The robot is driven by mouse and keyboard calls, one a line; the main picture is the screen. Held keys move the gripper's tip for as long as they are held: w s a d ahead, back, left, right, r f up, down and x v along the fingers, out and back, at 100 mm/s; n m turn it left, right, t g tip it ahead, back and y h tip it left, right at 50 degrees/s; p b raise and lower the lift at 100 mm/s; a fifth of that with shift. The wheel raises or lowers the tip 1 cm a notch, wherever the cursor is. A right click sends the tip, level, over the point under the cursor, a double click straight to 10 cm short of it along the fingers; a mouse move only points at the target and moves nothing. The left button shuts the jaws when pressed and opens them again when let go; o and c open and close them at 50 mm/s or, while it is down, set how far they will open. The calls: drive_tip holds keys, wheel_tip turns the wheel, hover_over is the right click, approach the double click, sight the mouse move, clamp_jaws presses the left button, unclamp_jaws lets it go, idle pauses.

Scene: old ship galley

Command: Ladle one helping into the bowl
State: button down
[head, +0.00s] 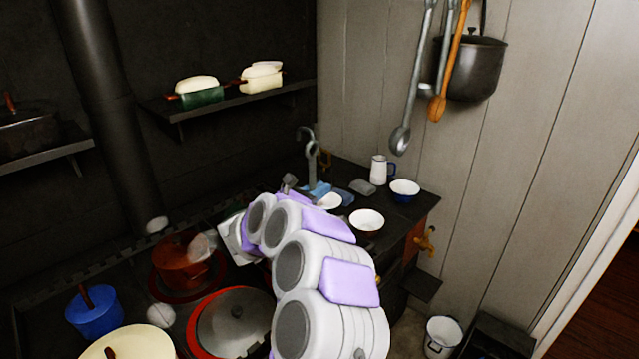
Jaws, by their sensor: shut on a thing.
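My gripper (232,240) is mostly hidden behind my arm, beside an open reddish-brown pot (178,262) on the stove. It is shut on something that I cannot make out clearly. A pale rounded shape (202,247) shows between it and the pot; I cannot tell what it is. A white bowl with a dark reddish outside (367,222) stands on the dark counter to the right of my arm. A blue-and-white bowl (404,189) stands behind it. Another white dish (328,201) is partly hidden by my arm. The contents of the pot and bowls are not clear.
A red pot with a dark lid (235,322), a cream pot (128,345) and a blue pot (94,311) crowd the stove's front. A white mug (379,170) and tap (311,152) are farther back. A steel ladle (400,138) and wooden spoon (437,108) hang on the wall.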

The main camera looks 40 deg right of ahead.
drive_tip(key=f, duration=0.2)
drive_tip(key=a+f, duration=0.1)
drive_tip(key=f, duration=0.5)
drive_tip(key=shift+a+f, duration=0.2)
drive_tip(key=shift+d+f, duration=0.25)
drive_tip(key=shift+f, duration=0.3)
drive_tip(key=shift+d+f, duration=0.2)
drive_tip(key=shift+f, duration=0.35)
drive_tip(key=shift+a+r, duration=0.1)
drive_tip(key=shift+a, duration=0.2)
drive_tip(key=shift+d, duration=0.2)
